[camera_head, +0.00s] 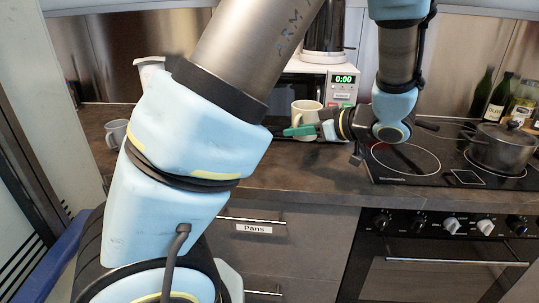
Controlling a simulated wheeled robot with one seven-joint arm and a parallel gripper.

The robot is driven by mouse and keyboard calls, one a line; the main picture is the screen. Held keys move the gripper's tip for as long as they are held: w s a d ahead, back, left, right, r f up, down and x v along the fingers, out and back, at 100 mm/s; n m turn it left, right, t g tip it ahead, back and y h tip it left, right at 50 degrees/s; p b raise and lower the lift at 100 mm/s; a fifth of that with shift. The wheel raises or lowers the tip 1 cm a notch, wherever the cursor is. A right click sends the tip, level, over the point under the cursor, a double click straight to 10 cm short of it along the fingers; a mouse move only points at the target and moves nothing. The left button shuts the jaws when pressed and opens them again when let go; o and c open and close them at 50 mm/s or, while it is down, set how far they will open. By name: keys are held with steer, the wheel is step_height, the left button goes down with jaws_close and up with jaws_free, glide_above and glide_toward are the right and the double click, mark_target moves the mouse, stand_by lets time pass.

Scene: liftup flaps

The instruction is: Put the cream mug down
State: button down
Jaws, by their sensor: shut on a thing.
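The cream mug (306,114) is upright in front of the microwave, over the dark counter. My gripper (300,130) reaches in from the right, its green finger across the mug's lower front. It is shut on the mug. I cannot tell whether the mug's base touches the counter, because my gripper hides it.
A microwave (341,89) with a dark kettle on top stands behind the mug. A stove (445,163) with a pot (500,149) is at the right, with bottles (497,98) behind. A grey mug (116,133) stands at the left. Bare counter (290,170) lies in front of my gripper.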

steer(key=f, duration=0.3)
steer(key=w+f, duration=0.1)
steer(key=f, duration=0.1)
steer(key=shift+a, duration=0.4)
steer(key=shift+f+p, duration=0.5)
steer(key=shift+f, duration=1.95)
steer(key=shift+f, duration=0.2)
steer(key=c, duration=0.9)
jaws_free()
steer(key=shift+r, duration=0.25)
steer(key=b+v, duration=0.1)
steer(key=v, duration=1.1)
steer(key=shift+b, duration=0.4)
steer(key=shift+d, duration=0.1)
